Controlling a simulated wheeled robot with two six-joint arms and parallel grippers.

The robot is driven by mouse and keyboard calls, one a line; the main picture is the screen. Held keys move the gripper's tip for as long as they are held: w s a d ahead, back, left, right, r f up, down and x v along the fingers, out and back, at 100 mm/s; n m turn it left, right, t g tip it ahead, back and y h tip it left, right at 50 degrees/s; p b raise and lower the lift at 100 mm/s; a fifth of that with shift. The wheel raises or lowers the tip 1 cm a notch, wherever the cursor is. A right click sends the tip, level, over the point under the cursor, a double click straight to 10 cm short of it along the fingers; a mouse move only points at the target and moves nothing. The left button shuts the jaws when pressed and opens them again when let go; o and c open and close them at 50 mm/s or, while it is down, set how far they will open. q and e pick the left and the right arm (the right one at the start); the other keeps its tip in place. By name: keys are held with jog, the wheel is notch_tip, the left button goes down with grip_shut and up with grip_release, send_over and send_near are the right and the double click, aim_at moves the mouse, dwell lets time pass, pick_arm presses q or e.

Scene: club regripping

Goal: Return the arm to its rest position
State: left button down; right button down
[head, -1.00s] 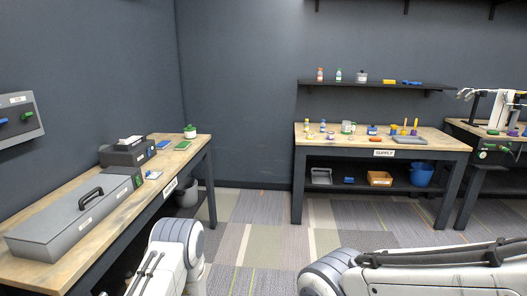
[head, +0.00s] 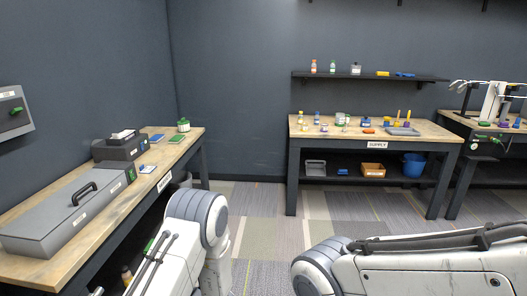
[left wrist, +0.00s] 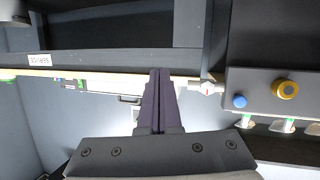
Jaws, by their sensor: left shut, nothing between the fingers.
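My left gripper (left wrist: 158,100) shows in the left wrist view, its two dark fingers pressed together with nothing between them. In the head view my left arm (head: 195,235) is folded up at the lower left, in front of the left bench, and its gripper is hidden. My right arm (head: 420,265) lies across the lower right of the head view. Its gripper is out of view.
The left wooden bench (head: 110,212) carries a long grey box (head: 65,218) with a black handle and a green-capped jar (head: 183,125). The supply bench (head: 425,130) stands at the back, with a shelf (head: 370,76) above. Carpet floor (head: 265,235) between is clear.

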pick_arm(q)
jog(key=w+d+r+m+t+h, duration=0.35)
jog(key=w+d+h, duration=0.3)
jog(key=d, duration=0.55)
jog(key=s+d+r+m+h+p, duration=0.1)
jog(key=s+d+r+m+h, duration=0.2)
jog(key=d, duration=0.5)
jog(key=s+d+r+m+h+p, duration=0.1)
jog(key=s+d+r+m+h, duration=0.1)
jog(key=d+r+m+h, duration=0.45)
jog(key=s+d+r+m+g+h+p, duration=0.1)
jog(key=s+d+r+m+g, duration=0.2)
jog(key=s, duration=0.5)
jog(key=s+d+r+m+g, duration=0.1)
jog(key=s+d+r+g, duration=0.1)
jog(key=s+d+r, duration=0.35)
jog(key=s+a+r+m+g+y, duration=0.1)
jog(key=s+a+m, duration=0.2)
jog(key=s, duration=0.4)
jog(key=s+a+m+g+y, duration=0.1)
jog(key=s+a+m+g, duration=0.1)
jog(key=s+a, duration=0.4)
jog(key=shift+s+r+m+p, duration=0.35)
jog(key=shift+s+m, duration=0.05)
jog(key=shift+s, duration=0.35)
